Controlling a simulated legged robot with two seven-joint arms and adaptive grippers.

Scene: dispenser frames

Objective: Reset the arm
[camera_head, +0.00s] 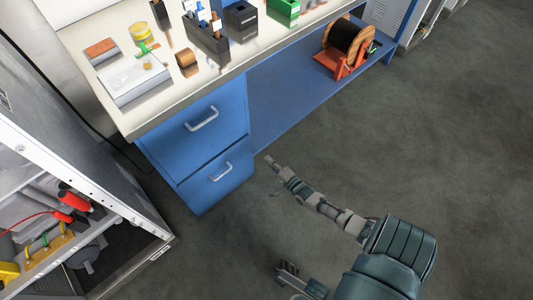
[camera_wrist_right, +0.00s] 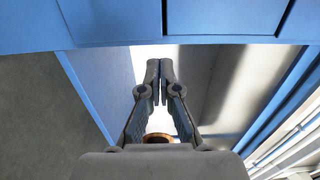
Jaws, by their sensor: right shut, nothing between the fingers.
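My right arm reaches from the lower right of the head view towards the blue drawer unit. Its gripper (camera_head: 268,160) is at the end, in front of the drawers and over the grey floor, apart from the bench. In the right wrist view the two fingers of the right gripper (camera_wrist_right: 159,72) meet at their tips, shut and empty.
A workbench (camera_head: 137,128) with blue drawers (camera_head: 217,172) holds a white box, tape rolls and tool holders. A cable reel (camera_head: 348,37) sits on its lower blue shelf (camera_head: 280,100). An open grey cabinet (camera_head: 120,215) stands at left. Floor at right is clear.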

